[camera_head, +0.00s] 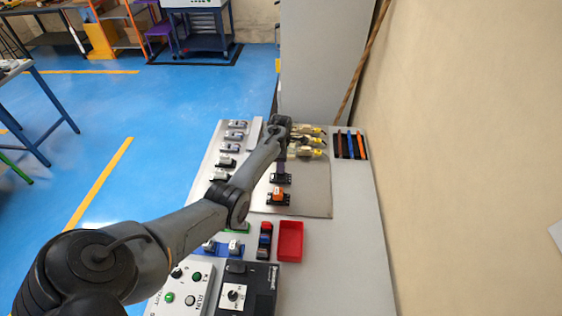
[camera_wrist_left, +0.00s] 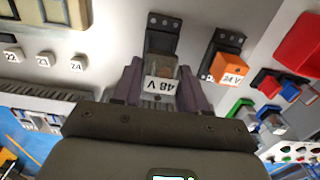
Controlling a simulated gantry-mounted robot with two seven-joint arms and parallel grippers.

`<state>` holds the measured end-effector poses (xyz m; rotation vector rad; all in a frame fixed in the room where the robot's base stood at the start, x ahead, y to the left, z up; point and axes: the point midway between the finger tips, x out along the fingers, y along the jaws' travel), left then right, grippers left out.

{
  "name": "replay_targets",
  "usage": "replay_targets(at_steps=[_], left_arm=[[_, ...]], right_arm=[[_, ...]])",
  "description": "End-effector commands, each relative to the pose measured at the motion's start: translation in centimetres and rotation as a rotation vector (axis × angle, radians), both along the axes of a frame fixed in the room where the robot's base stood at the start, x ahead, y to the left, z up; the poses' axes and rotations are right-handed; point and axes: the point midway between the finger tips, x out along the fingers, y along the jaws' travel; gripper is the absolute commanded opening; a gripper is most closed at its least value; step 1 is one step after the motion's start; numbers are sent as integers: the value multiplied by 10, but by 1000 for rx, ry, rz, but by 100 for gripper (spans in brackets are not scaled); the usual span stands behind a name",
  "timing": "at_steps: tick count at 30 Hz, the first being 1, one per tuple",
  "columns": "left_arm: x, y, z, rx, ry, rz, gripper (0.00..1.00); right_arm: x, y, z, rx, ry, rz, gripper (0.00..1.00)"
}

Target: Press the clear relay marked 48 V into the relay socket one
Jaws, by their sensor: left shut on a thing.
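The clear relay (camera_wrist_left: 161,72) with a white "48 V" label is between the fingers of my left gripper (camera_wrist_left: 160,88), seen in the left wrist view. The gripper is shut on it. A black relay socket (camera_wrist_left: 162,36) lies directly beyond the relay, and the relay overlaps its near part. I cannot tell whether the relay touches or is seated in it. In the head view my left gripper (camera_head: 282,166) is over this socket (camera_head: 281,178), and the relay cannot be made out. My right gripper is not in view.
An orange "24 V" relay (camera_wrist_left: 230,66) sits in the neighbouring socket (camera_head: 279,199). A red tray (camera_head: 290,241), a black rack of coloured blocks (camera_head: 265,240) and a control box (camera_head: 185,287) stand nearer. Several pale parts with yellow ends (camera_head: 306,141) are behind.

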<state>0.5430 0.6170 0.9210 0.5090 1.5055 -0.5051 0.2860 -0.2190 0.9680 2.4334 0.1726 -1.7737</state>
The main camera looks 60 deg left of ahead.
Motion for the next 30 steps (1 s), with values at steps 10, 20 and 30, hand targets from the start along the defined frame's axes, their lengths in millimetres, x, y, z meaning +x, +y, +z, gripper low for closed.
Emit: replay_targets(at_steps=[10, 20, 30], left_arm=[[0, 0, -24, 0, -1, -1, 11], [0, 0, -27, 1, -1, 0, 11], [0, 0, -27, 1, -1, 0, 11]], right_arm=[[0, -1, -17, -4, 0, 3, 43], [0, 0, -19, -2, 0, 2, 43], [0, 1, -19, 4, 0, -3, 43]])
